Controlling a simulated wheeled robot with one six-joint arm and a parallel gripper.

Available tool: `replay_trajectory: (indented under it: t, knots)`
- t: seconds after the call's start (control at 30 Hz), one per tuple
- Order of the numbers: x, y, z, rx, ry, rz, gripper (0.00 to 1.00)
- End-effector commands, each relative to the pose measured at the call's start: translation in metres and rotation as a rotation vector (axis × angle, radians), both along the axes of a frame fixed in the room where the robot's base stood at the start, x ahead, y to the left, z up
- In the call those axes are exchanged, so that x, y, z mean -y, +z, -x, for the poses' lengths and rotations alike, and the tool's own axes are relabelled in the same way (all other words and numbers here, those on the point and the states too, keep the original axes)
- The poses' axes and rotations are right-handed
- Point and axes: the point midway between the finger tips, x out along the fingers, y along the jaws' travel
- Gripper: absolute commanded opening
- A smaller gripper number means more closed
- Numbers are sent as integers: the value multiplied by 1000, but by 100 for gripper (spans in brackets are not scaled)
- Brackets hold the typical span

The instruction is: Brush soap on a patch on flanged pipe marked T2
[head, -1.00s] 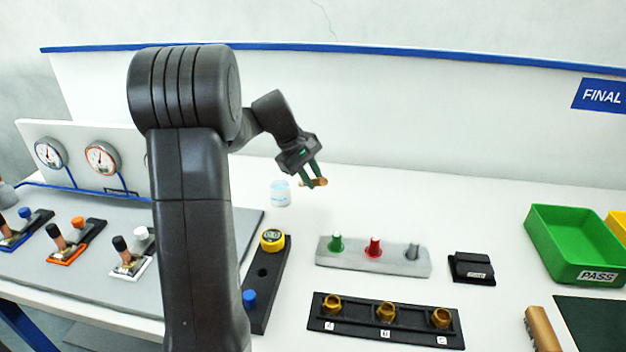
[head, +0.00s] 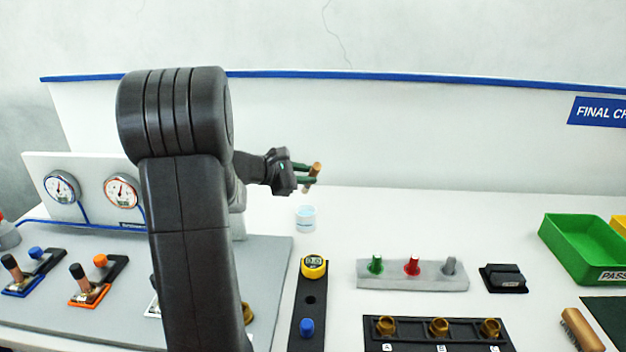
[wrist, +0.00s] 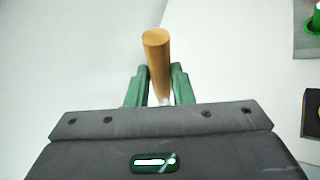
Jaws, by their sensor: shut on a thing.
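My gripper (head: 305,179) is above the back of the table, pointing right. Its green fingers are shut on a short round wooden handle (head: 316,169), seemingly the brush. The handle also shows between the fingers in the wrist view (wrist: 157,55); its bristles cannot be made out. A small white jar with a light blue band (head: 305,218), perhaps the soap, stands on the table below my gripper, apart from it. No T2 mark can be read. A brass-coloured part (head: 247,313) on the grey mat is mostly hidden behind my arm.
Gauges (head: 122,190) and lever valves (head: 90,285) stand at left. A black strip (head: 309,318) holds a yellow dial and blue knob. A grey block (head: 412,275) holds coloured pegs; a black rack (head: 438,340) holds brass fittings. A green tray (head: 585,248) is at right.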

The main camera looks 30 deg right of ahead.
Motion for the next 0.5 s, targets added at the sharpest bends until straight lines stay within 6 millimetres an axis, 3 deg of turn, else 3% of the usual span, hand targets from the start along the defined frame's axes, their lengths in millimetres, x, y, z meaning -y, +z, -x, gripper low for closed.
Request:
replay_trajectory:
  t: [0.5]
  knots:
    - [0, -45, 0, -1, 0, 0, 0]
